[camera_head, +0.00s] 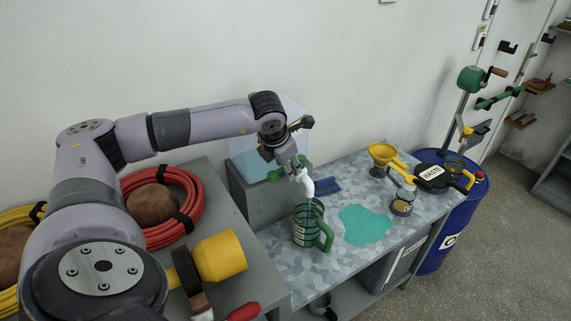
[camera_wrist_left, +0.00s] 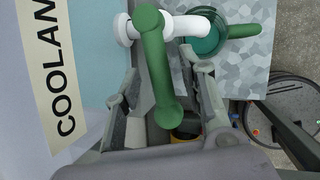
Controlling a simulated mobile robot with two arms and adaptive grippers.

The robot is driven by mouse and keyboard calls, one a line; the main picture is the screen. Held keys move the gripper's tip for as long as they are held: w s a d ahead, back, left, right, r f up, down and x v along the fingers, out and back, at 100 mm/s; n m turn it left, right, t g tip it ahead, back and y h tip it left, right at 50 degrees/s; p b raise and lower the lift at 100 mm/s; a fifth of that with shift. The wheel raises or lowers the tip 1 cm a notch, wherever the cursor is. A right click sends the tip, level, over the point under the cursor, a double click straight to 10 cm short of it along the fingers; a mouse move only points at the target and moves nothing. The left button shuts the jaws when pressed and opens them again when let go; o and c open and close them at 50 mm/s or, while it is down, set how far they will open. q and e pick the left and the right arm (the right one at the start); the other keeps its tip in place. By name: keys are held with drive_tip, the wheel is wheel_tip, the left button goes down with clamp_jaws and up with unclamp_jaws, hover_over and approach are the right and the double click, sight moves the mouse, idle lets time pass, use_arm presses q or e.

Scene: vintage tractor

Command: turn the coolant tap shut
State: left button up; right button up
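The coolant tap has a white spout (camera_head: 307,186) and a green lever handle (camera_wrist_left: 156,70). The white spout also shows in the left wrist view (camera_wrist_left: 190,25), across the top. A thin stream seems to run from the spout into a green-handled jug (camera_head: 299,236) below it, which also shows in the wrist view (camera_wrist_left: 240,31). My left gripper (camera_head: 291,162) is at the tap. In the wrist view its open fingers (camera_wrist_left: 160,72) stand on either side of the lever, with gaps showing. My right gripper is out of view.
The pale tank with its COOLANT label (camera_wrist_left: 52,75) stands close beside the left finger. A teal puddle (camera_head: 365,225) lies on the workbench (camera_head: 285,262). A yellow funnel (camera_head: 381,154) and a blue waste drum (camera_head: 440,240) are at right. A red hose coil (camera_head: 190,205) is at left.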

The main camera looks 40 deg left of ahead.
use_arm(q)
clamp_jaws()
idle(0.6)
